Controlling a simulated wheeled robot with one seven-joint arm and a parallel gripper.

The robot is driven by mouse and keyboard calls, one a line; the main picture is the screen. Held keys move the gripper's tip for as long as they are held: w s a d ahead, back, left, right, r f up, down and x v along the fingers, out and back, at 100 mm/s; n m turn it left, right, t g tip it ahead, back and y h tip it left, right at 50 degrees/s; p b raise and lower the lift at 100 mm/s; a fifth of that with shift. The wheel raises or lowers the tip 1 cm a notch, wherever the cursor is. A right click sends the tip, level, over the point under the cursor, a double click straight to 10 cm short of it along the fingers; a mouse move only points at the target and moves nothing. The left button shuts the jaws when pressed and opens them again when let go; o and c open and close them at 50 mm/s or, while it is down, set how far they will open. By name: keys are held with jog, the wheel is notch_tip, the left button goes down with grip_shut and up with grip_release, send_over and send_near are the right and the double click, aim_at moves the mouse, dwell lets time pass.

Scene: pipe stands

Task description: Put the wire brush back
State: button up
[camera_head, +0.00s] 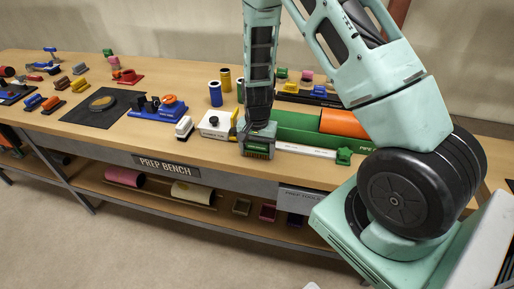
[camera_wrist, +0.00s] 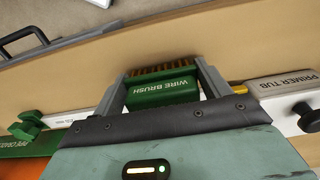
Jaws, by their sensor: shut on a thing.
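The wire brush (camera_wrist: 163,90) is a green block with its name in pale letters and a row of brown bristles. My gripper (camera_wrist: 160,82) is shut on it, with one grey finger at each end of the block. In the head view my gripper (camera_head: 258,132) points down over the front part of the bench, with the brush (camera_head: 257,153) low between its fingers. The brush is between the white primer tub (camera_head: 214,124) and a white strip (camera_head: 305,151). I cannot tell whether the bristles touch the bench top. The brush's underside is hidden.
A green clamp (camera_head: 344,156) stands at the strip's right end. The primer tub (camera_wrist: 285,88) is close to my gripper. Blue and yellow cylinders stand behind.

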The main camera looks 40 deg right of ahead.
jog(key=shift+f, duration=0.1)
dwell(0.4)
jog(key=o, duration=0.9)
jog(key=o, duration=0.3)
jog(key=shift+r+p, duration=2.85)
jog(key=shift+r, duration=0.7)
